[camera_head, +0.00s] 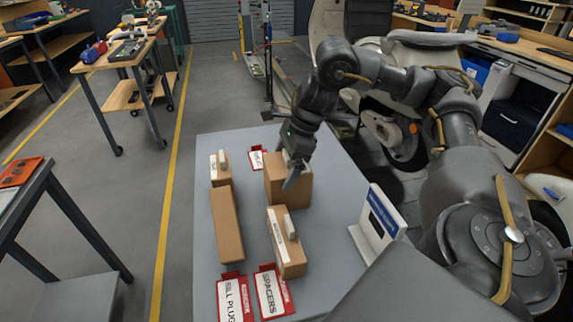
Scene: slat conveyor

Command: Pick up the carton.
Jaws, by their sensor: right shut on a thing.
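Several brown cartons stand on the grey table (340,215). My right gripper (291,172) comes down from above onto the back right carton (291,192) and is shut on it at its top. The fingers and wrist hide part of that carton's top, and I cannot tell whether it is clear of the table. A small carton (221,175) stands at the back left, a long carton (227,225) at the left, and another carton (290,252) in front of the held one. My left gripper is not in view.
Red-edged label cards, one reading SPACERS (271,295) and one reading SILL PLUG (233,299), lie at the near edge. A white sign (381,222) stands at the right. Another card (257,160) lies behind. The table is bare between the cartons and the sign.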

